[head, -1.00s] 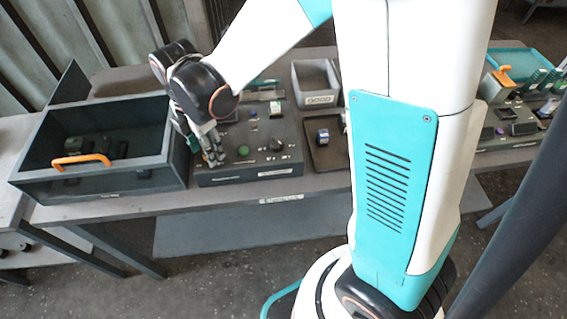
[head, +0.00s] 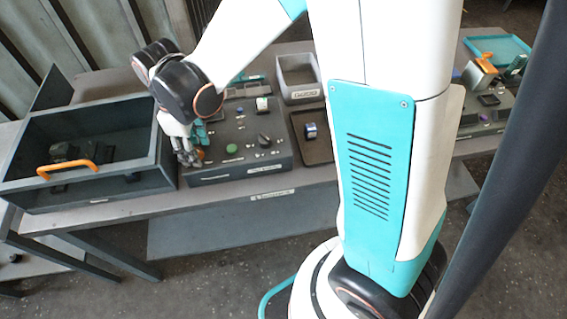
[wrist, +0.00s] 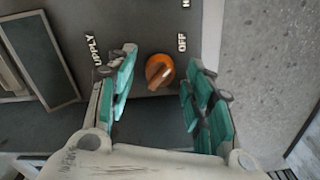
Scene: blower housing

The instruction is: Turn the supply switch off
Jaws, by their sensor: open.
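The supply switch is an orange rotary knob (wrist: 160,70) on a dark control box (head: 250,160). In the wrist view it sits between my gripper's (wrist: 160,88) two teal-padded fingers, with a gap on both sides. The words SUPPLY and OFF are printed near it, OFF to its upper right. The knob's raised grip looks slanted; which mark it points at is hard to tell. In the head view my gripper (head: 188,157) is open over the box's front left corner, and the knob (head: 200,155) shows just beside the fingers.
A green button (head: 231,149) and a black knob (head: 265,140) are on the same box. A dark open bin (head: 95,190) with an orange handle stands close on the left. A shallow tray (head: 318,152) and a grey bin (head: 300,94) stand on the right.

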